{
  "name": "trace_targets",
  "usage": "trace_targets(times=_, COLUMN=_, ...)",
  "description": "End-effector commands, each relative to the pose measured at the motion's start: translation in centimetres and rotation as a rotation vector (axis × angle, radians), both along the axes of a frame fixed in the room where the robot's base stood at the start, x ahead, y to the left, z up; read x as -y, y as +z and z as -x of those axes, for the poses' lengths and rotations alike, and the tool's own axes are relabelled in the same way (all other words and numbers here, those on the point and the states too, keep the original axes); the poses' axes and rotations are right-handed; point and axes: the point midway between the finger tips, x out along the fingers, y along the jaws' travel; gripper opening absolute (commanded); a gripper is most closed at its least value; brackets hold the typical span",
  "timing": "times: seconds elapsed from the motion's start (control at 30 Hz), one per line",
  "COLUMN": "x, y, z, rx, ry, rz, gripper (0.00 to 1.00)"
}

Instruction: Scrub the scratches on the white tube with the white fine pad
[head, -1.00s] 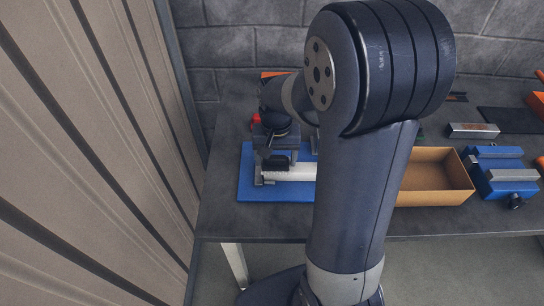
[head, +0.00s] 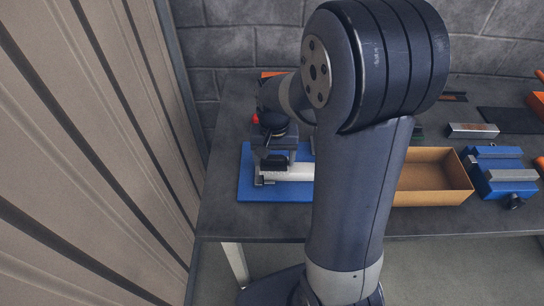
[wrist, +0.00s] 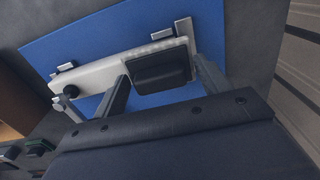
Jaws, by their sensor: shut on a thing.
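The white tube (wrist: 92,78) lies in grey holders on a blue board (wrist: 70,35); it also shows in the head view (head: 301,173), partly hidden behind my arm. My gripper (wrist: 160,67) is shut on a black block (wrist: 160,72), which I take to be the pad's backing. The block is over the tube near its end by an upright grey bracket (wrist: 186,30). A pale bumpy strip shows beside the block; I cannot tell whether it is pad or tube surface. The block's underside, any contact and the scratches are hidden or too small to tell.
An open cardboard box (head: 462,184) stands right of my arm, with a blue fixture (head: 507,187) beyond it. A pale metal block (head: 473,130) and a dark mat (head: 508,121) lie behind. A ribbed wall (head: 110,150) stands close on the left.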

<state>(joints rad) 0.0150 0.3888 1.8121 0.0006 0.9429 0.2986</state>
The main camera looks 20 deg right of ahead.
Motion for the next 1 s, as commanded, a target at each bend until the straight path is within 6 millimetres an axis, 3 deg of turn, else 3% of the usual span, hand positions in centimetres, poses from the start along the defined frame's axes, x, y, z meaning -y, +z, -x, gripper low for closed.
trace_targets(times=0.4, x=2.0, y=-0.1, z=0.7, rx=0.002, ry=0.0, rz=0.001, gripper=0.54)
trace_targets(times=1.0, x=-1.1, y=-0.3, z=-0.1, rx=-0.001, ry=0.0, rz=-0.001, gripper=0.54)
